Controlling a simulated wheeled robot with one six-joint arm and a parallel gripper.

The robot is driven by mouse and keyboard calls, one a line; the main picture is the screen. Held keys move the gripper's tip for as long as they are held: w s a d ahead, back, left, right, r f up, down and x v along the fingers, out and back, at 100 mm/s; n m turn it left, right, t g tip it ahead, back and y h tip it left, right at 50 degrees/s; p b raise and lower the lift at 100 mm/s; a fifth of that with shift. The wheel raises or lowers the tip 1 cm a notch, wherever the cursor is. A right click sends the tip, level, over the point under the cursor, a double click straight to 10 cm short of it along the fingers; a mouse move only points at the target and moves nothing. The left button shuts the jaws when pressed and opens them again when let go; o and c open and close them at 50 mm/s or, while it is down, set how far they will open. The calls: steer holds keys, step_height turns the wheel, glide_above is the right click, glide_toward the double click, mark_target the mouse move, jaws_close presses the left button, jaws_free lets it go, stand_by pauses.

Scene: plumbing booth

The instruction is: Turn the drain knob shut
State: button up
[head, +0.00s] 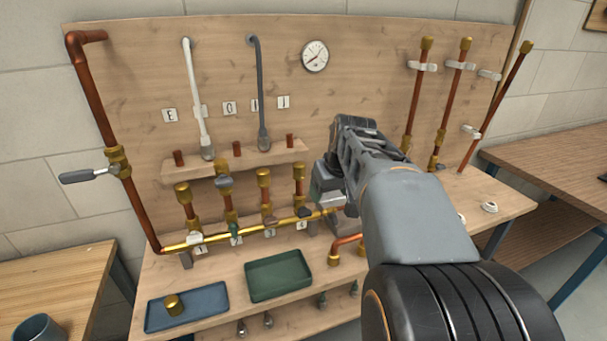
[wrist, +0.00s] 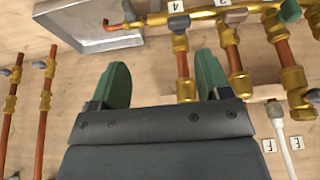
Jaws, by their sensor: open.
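A brass manifold (head: 255,229) runs along the bench with several upright branches. Its right end is largely hidden behind my arm in the head view. In the wrist view the manifold (wrist: 203,13) crosses the top. My gripper (head: 322,186) is open and empty. In the wrist view its green fingers (wrist: 162,78) are wide apart, below and apart from the knob. A branch pipe (wrist: 184,66) appears between them, nearer the right finger.
Valve handles (head: 270,222) line the manifold. A blue tray (head: 205,312) with a brass fitting (head: 174,305) and a green tray (head: 282,289) lie in front. A copper elbow (head: 347,241) lies near my arm. A pressure gauge (head: 315,56) and pipes are on the backboard (head: 200,85).

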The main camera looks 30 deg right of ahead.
steer(key=s+a+r+p, duration=0.5)
steer(key=a+r+p, duration=0.1)
steer(key=a+p, duration=0.3)
steer(key=shift+s+a, duration=0.15)
steer(key=shift+a, duration=0.3)
steer(key=shift+c, duration=0.2)
